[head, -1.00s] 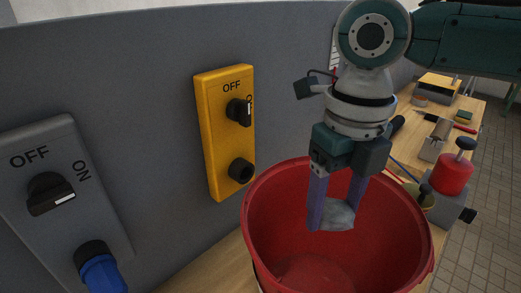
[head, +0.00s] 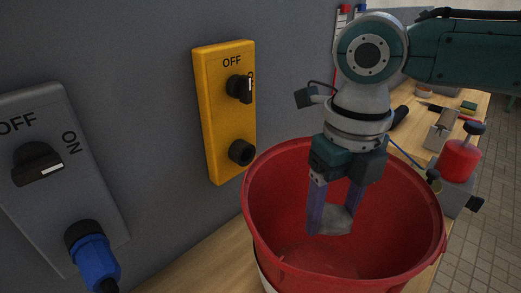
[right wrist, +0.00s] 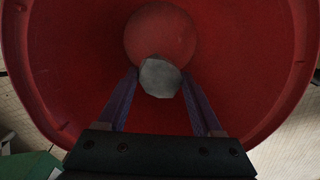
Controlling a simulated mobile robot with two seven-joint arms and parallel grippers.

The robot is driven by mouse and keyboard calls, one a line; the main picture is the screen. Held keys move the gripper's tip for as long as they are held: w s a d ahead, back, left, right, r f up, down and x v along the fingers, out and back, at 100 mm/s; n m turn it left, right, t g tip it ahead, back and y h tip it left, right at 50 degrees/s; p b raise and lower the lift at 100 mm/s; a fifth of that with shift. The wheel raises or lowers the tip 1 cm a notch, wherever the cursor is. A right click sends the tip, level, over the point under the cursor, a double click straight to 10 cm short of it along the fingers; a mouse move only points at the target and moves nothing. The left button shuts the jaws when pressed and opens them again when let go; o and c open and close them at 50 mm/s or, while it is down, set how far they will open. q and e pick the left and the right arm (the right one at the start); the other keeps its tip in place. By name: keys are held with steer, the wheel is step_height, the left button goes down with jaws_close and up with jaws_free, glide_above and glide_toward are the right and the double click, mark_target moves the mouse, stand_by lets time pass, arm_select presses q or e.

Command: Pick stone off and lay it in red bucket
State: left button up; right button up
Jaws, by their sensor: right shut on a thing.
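The grey stone (head: 337,221) is held between the two purple fingers of my right gripper (head: 334,212), which points down into the mouth of the red bucket (head: 262,212). In the right wrist view the stone (right wrist: 160,77) shows between the fingertips, with the bucket's red interior (right wrist: 60,70) all around it. The stone is above the bucket floor; the exact gap cannot be told. My left gripper is not in view.
The bucket stands on a wooden bench (head: 215,262) beside a grey panel wall. A yellow switch box (head: 222,120) and a grey switch box (head: 50,170) are on that wall, left of the bucket. A red tool (head: 459,160) and other items lie on the bench behind.

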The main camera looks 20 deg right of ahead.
steer(key=shift+f+b, duration=1.2)
steer(key=shift+f, duration=0.8)
steer(key=o, duration=1.5)
step_height(320, 180, up, 10)
steer(key=shift+r+p, duration=0.1)
steer(key=shift+p, duration=0.6)
